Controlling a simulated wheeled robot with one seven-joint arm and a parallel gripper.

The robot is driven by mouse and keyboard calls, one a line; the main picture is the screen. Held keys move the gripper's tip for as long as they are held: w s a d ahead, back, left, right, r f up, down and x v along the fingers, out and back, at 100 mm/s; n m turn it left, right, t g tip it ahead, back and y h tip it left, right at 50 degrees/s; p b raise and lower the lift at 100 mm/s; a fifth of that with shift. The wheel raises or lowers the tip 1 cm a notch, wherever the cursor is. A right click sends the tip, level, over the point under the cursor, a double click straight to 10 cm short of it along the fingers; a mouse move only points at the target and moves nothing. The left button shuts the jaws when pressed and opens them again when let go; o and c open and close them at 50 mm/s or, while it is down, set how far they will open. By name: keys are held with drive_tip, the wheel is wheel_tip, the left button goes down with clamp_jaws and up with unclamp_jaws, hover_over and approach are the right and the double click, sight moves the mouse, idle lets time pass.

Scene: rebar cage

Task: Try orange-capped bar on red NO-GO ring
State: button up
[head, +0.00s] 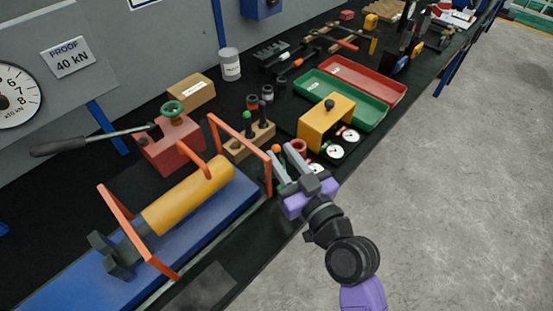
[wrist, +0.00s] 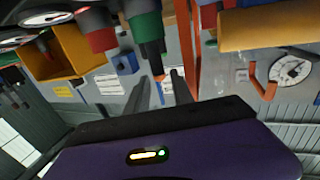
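The orange cap of the bar (head: 276,149) shows by the tips of my gripper's fingers in the head view. In the wrist view a small orange tip (wrist: 160,77) sits between the two fingers. My gripper (head: 283,156), with a purple body, has its fingers apart, with no clear contact on the bar. The bar's shaft is mostly hidden. A red ring (head: 298,148) stands just right of the finger tips in the head view. Red (wrist: 97,32) and green (wrist: 143,26) round parts loom close in the wrist view; I cannot tell which pieces they are.
A wooden block (head: 238,150) holds a green-capped bar and a dark one. An orange-framed fixture (head: 270,172) rises on the left. Open floor lies right.

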sight(279, 150)
drive_tip(key=shift+p+x, duration=0.35)
drive_tip(key=shift+x, duration=1.35)
clamp_jaws()
drive_tip(key=shift+r, duration=0.1)
